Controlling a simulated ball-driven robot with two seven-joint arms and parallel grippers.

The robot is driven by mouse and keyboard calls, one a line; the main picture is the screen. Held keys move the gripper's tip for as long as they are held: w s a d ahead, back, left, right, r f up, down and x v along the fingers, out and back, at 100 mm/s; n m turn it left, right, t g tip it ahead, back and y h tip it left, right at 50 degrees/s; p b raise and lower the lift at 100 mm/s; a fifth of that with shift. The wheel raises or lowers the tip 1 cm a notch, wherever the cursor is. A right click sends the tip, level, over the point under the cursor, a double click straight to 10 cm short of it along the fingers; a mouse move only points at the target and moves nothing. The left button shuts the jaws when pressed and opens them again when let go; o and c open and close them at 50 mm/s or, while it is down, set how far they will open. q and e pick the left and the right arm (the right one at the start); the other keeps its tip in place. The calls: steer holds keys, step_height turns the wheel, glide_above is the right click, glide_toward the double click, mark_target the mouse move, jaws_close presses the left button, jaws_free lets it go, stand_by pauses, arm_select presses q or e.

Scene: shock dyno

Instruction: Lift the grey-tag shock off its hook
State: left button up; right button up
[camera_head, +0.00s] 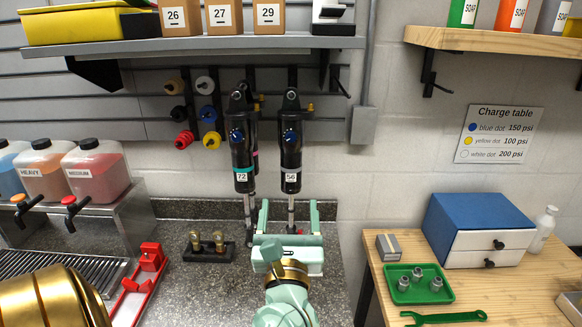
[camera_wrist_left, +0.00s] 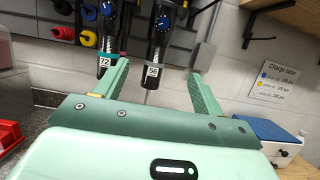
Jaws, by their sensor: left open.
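The grey-tag shock (camera_head: 291,150) hangs upright from the wall hook, black with a blue knob and a tag reading 56 on a greyish band. It also shows in the left wrist view (camera_wrist_left: 157,45). My left gripper (camera_head: 290,214) is open below the tag, its mint fingers spread either side of the shock's thin lower rod in the head view. In the left wrist view my left gripper (camera_wrist_left: 160,68) frames the shock's lower part between its fingers, apart from both. I cannot tell how far in front of the shock the fingers are. My right gripper is not in view.
A second shock (camera_head: 241,150) with a teal band and tag 72 hangs close on the left; another, with a pinkish band, is partly hidden behind it. A shelf (camera_head: 200,45) overhangs the hooks. A brass-fitting stand (camera_head: 208,248) and red tray (camera_head: 140,285) stand left on the counter.

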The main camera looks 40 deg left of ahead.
arm_select(q)
steer(key=b, duration=0.1)
glide_toward(291, 167)
steer(key=x, duration=0.4)
steer(key=p+x, duration=0.1)
steer(key=x, duration=0.7)
steer(key=shift+w+a+r, duration=0.15)
steer(key=shift+w+a, duration=0.2)
steer(key=shift+w, duration=0.05)
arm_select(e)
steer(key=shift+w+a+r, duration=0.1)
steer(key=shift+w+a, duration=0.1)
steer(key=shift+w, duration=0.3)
arm_select(q)
steer(key=shift+c, duration=0.3)
steer(key=c, duration=1)
steer(key=o, duration=0.4)
steer(key=shift+r, duration=0.15)
jaws_close()
